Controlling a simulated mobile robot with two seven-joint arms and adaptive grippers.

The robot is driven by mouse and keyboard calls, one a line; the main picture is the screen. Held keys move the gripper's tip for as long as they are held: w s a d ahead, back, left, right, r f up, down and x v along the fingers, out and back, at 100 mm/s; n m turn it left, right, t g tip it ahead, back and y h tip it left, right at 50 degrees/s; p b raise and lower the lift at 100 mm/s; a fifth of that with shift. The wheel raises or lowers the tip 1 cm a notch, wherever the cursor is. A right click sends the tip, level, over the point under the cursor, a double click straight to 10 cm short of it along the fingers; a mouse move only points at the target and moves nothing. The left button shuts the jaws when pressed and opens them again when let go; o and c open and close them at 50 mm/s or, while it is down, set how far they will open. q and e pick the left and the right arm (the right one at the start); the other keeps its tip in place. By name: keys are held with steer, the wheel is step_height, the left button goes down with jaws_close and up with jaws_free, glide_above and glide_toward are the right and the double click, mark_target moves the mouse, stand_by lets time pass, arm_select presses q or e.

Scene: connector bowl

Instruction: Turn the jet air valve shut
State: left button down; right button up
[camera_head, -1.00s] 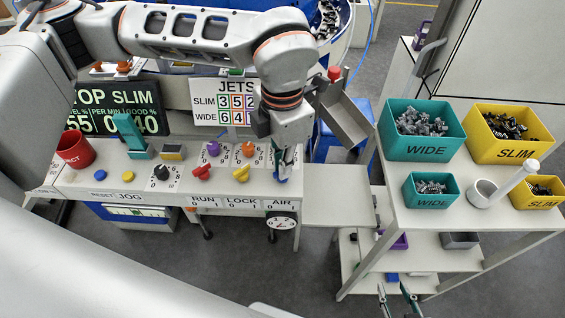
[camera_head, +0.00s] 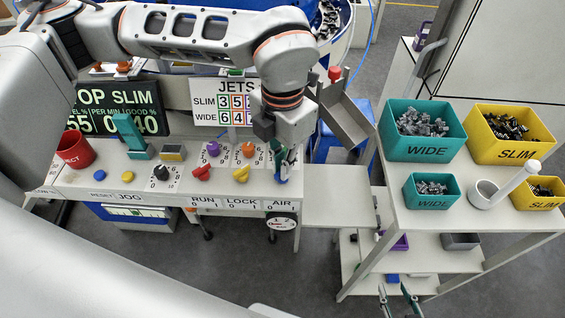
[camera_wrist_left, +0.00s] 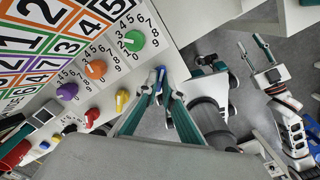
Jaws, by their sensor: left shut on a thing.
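The air valve's blue handle (camera_wrist_left: 161,73) shows between my left fingertips in the left wrist view, at the panel's edge. In the head view it is mostly hidden by the gripper, above the AIR 0 1 label (camera_head: 283,204). Its exact angle cannot be told. My left gripper (camera_head: 282,178) points down at the panel's right end, with its fingers closed on the handle; it also shows in the left wrist view (camera_wrist_left: 158,90). My right gripper (camera_head: 398,290) is low at the bottom of the head view, its fingers apart and empty.
Yellow (camera_head: 241,174) and red (camera_head: 201,173) handles sit left of my left gripper. Orange (camera_head: 248,149) and purple (camera_head: 213,149) knobs are behind them; a green knob (camera_wrist_left: 133,41) is close by. The JETS board (camera_head: 222,104) stands behind. A cart with bins (camera_head: 428,148) is right.

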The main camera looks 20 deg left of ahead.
arm_select(q)
steer(key=c, duration=2.2)
jaws_free()
steer(key=shift+r, duration=0.15)
steer(key=shift+r, duration=0.1)
step_height(320, 180, up, 12)
steer(key=shift+f, duration=0.15)
